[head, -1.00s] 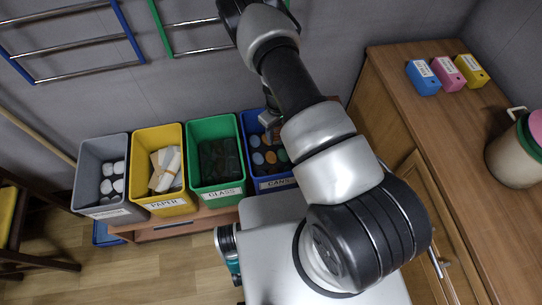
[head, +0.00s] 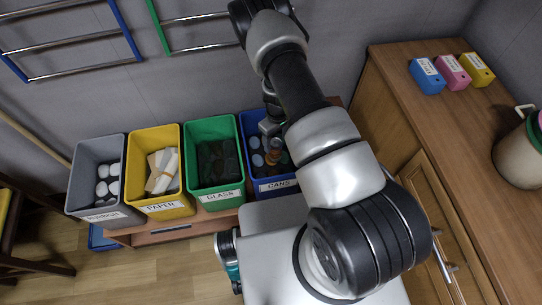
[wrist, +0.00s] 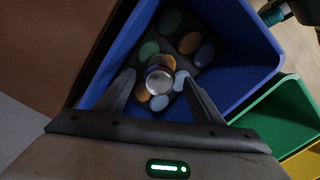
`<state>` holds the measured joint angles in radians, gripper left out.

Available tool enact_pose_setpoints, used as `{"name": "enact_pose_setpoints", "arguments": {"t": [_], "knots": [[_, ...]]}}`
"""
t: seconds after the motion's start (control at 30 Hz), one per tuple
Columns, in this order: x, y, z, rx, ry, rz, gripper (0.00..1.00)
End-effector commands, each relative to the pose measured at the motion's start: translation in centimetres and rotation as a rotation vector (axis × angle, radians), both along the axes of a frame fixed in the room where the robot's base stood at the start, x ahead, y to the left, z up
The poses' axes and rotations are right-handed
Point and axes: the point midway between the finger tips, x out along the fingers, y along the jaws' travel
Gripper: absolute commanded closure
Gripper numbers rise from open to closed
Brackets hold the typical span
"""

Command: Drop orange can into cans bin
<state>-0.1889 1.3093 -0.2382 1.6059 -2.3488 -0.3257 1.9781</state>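The orange can (head: 274,157) is over the blue cans bin (head: 277,185), below my gripper (head: 271,130). In the wrist view, the can's silver top (wrist: 159,80) lies between and just beyond the fingertips of my gripper (wrist: 156,76). Gaps show between the can and the fingers, so the gripper looks open. The blue bin's walls (wrist: 237,35) surround the can in the wrist view. I cannot tell whether the can touches the cans beneath it.
Several can tops (wrist: 189,42) lie at the bottom of the bin. The green glass bin (head: 213,130) stands directly left, then the yellow paper bin (head: 165,208) and a grey bin (head: 90,150). A wooden cabinet (head: 425,110) stands to the right.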

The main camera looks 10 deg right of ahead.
Motion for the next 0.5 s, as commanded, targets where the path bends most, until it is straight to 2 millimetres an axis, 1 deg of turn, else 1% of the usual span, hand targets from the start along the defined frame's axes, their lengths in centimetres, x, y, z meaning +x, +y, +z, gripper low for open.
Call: {"name": "enact_pose_setpoints", "arguments": {"t": [0.17,0.27,0.37,0.5], "knots": [[0.0,0.0,0.1,0.000,0.000,0.000,0.38],[0.0,0.0,0.9,-0.001,-0.001,0.001,0.38],[0.1,0.1,2.4,0.000,-0.001,0.001,0.38],[0.1,0.1,5.7,-0.001,-0.002,0.003,0.38]]}}
